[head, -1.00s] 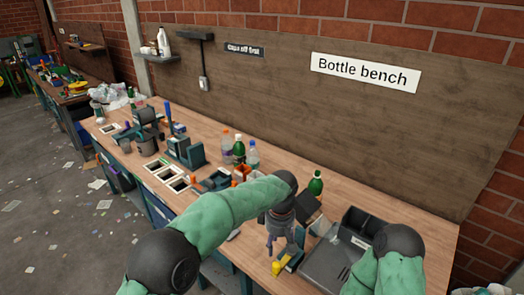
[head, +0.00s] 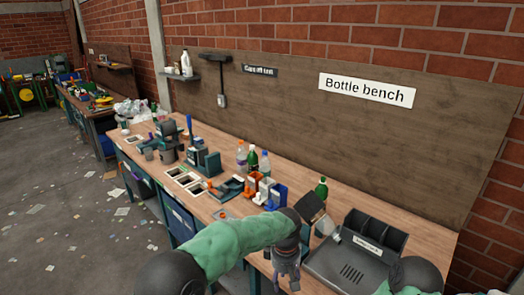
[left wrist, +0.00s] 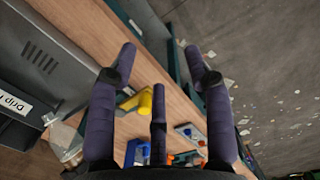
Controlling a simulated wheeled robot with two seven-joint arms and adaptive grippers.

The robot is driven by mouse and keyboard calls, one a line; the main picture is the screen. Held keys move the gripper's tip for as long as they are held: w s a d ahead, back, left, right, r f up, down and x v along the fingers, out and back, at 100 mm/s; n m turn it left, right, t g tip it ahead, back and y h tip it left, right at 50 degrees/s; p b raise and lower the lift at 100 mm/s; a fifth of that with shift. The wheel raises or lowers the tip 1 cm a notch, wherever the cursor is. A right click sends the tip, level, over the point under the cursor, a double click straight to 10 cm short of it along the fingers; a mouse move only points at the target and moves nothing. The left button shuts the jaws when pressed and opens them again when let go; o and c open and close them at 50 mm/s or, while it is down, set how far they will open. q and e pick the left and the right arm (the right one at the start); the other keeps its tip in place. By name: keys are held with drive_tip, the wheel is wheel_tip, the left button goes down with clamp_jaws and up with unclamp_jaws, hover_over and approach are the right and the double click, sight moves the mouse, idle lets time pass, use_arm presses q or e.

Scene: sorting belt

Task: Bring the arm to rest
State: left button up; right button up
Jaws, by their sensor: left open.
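My left arm crosses the lower middle of the head view, and its gripper (head: 287,280) hangs over the front edge of the bench (head: 335,272). In the left wrist view the gripper's dark fingers (left wrist: 162,65) are spread wide with nothing between the tips. They are above the bench edge (left wrist: 182,112), with the floor showing to the right. A bit of my right arm shows at the lower right of the head view; its gripper is out of view.
A grey drip tray (head: 326,262) with a compartment bin is right of my left gripper. A yellow object (left wrist: 144,101) lies on the bench near the fingers. Several bottles (head: 253,158) stand behind my arm. The floor (head: 70,225) in front of the bench is open, littered with scraps.

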use_arm(q)
drive_tip(key=s+a+f+m+h, duration=0.1)
drive_tip(key=s+a+f, duration=0.2)
drive_tip(key=f, duration=0.4)
drive_tip(key=s+a+f+m+h, duration=0.1)
drive_tip(key=s+a+f, duration=0.2)
drive_tip(key=f, duration=0.4)
drive_tip(key=s+a+f+m+h, duration=0.1)
drive_tip(key=s+a+f, duration=0.2)
drive_tip(key=f, duration=0.5)
drive_tip(key=s+a+f+m, duration=0.1)
drive_tip(key=s+a+f, duration=0.2)
drive_tip(key=s, duration=0.5)
drive_tip(key=s+a+f+m, duration=0.1)
drive_tip(key=s+a+f, duration=0.3)
drive_tip(key=s, duration=0.4)
drive_tip(key=shift+a+t+h, duration=0.3)
drive_tip(key=shift+a+t, duration=0.1)
